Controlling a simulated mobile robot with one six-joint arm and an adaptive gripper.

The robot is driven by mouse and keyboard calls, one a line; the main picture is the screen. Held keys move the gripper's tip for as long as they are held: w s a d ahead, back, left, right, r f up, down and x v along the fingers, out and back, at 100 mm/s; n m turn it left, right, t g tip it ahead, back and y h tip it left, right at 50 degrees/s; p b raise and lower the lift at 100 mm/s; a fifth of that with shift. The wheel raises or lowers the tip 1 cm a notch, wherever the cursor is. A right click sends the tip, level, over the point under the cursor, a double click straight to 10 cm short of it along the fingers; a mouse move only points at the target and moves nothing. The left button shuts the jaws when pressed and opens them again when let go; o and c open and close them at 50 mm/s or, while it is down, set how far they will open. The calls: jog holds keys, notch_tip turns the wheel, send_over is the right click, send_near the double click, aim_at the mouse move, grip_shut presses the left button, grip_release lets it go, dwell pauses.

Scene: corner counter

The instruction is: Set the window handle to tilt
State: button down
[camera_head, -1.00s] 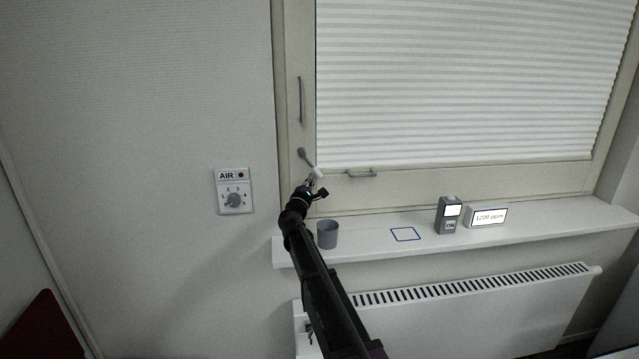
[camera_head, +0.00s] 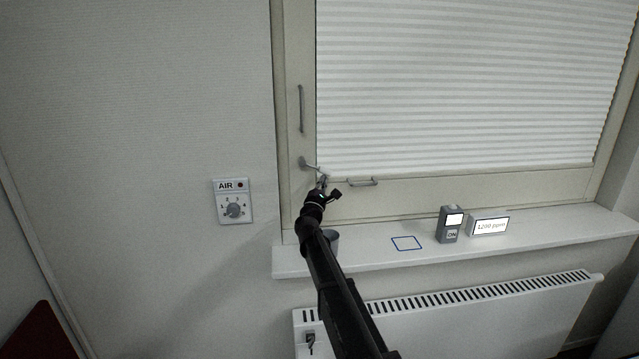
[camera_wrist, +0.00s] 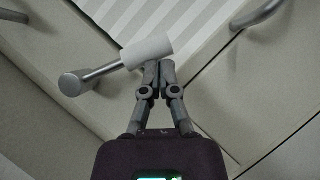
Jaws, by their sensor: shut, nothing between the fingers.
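The window handle (camera_head: 310,166) is on the left part of the cream window frame. Its lever points right and slightly down from its pivot. In the wrist view the handle is a grey metal lever (camera_wrist: 100,74) with a round pivot at the left and a pale cylindrical grip (camera_wrist: 147,51) at its free end. My gripper (camera_head: 323,181) is just below the free end of the handle. In the wrist view my gripper (camera_wrist: 159,66) is shut and empty, with its fingertips against or very close to the underside of the grip. I cannot tell if they touch.
A vertical bar (camera_head: 301,108) and a horizontal pull (camera_head: 362,182) are on the frame. The sill (camera_head: 540,230) bears a grey cup (camera_head: 333,239), partly behind my arm, a grey device (camera_head: 450,225) and a ppm display (camera_head: 488,226). An AIR dial (camera_head: 233,209) is left; a radiator (camera_head: 480,315) is below.

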aim_at(329, 173)
jog(key=shift+w+d+r+p, duration=0.1)
jog(key=shift+d+r+p, duration=0.35)
jog(key=shift+r+p, duration=0.3)
jog(key=shift+w+d+r+p, duration=0.1)
jog(key=shift+d+r+p, duration=0.45)
jog(key=shift+r, duration=0.25)
jog(key=shift+a, duration=0.1)
